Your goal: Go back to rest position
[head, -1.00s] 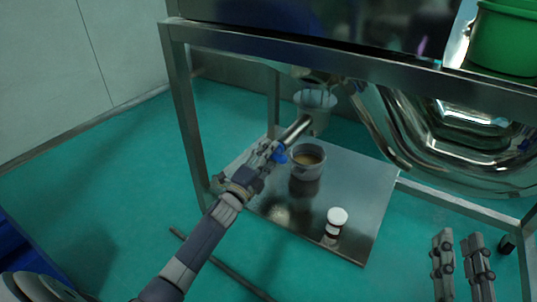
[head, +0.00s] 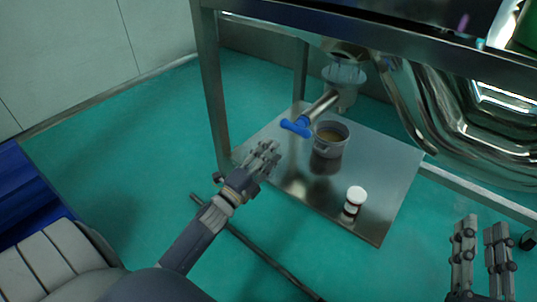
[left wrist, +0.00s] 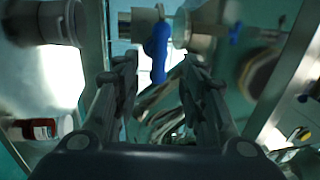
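My left gripper (head: 264,158) is open and empty, to the lower left of the blue valve handle (head: 296,127) and apart from it. In the left wrist view its fingers (left wrist: 159,68) stand apart, with the blue handle (left wrist: 157,48) showing beyond the gap. The handle is on a metal outlet pipe (head: 321,105) under the machine. My right gripper (head: 481,257) is at the lower right, its two fingers parallel with a gap between them, holding nothing visible.
A metal pot (head: 329,147) with brownish contents stands on the steel plate (head: 385,213). A white-capped bottle (head: 356,196) stands nearer the plate's front. A frame leg (head: 213,100) rises left of the plate. Green floor (head: 110,150) is clear on the left.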

